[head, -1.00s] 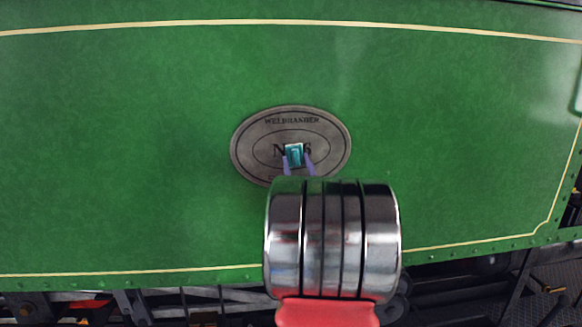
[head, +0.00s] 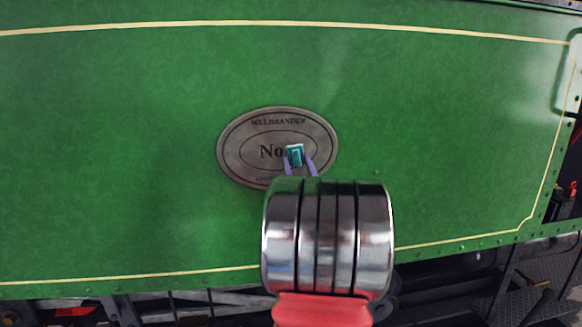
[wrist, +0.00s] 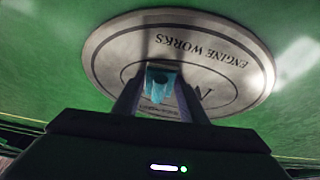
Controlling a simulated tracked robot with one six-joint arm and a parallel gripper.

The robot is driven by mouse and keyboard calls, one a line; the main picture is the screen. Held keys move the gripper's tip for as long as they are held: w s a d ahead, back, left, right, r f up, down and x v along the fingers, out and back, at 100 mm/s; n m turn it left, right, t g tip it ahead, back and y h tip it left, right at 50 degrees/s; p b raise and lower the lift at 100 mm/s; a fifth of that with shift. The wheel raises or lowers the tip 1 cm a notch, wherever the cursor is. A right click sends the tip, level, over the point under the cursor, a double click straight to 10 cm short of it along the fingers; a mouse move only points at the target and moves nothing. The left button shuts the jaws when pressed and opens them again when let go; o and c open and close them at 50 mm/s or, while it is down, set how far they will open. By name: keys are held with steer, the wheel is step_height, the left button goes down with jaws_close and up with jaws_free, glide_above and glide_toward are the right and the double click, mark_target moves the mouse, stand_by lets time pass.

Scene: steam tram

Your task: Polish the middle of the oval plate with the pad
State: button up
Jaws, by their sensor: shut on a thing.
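The oval plate (head: 240,150) is grey metal with dark lettering, fixed on the green side panel near the middle of the head view. My gripper (head: 300,163) is shut on a small teal pad (head: 295,155), which shows in front of the right half of the plate's inner oval. The pad hides the number after "No". In the wrist view the plate (wrist: 112,48) appears upside down, with "ENGINE WORKS" legible. The pad (wrist: 160,83) sits between the two fingers (wrist: 160,90) there. I cannot tell whether the pad touches the plate.
The green panel (head: 120,120) is broad and mostly bare around the plate, edged by a cream line (head: 130,278). Dark underframe parts (head: 500,280) lie below it. A handrail (head: 568,75) stands at the far right edge.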

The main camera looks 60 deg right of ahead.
steer(key=shift+s+d, duration=0.25)
steer(key=shift+s+d, duration=1.2)
steer(key=shift+s, duration=0.1)
steer(key=shift+a, duration=0.15)
steer(key=shift+w+a, duration=0.55)
steer(key=shift+w, duration=0.2)
steer(key=shift+w+a, duration=0.55)
steer(key=shift+w, duration=0.15)
steer(key=shift+w, duration=0.1)
steer(key=shift+w+a, duration=0.1)
steer(key=shift+a, duration=0.1)
steer(key=shift+w+a, duration=1.05)
steer(key=shift+w, duration=0.05)
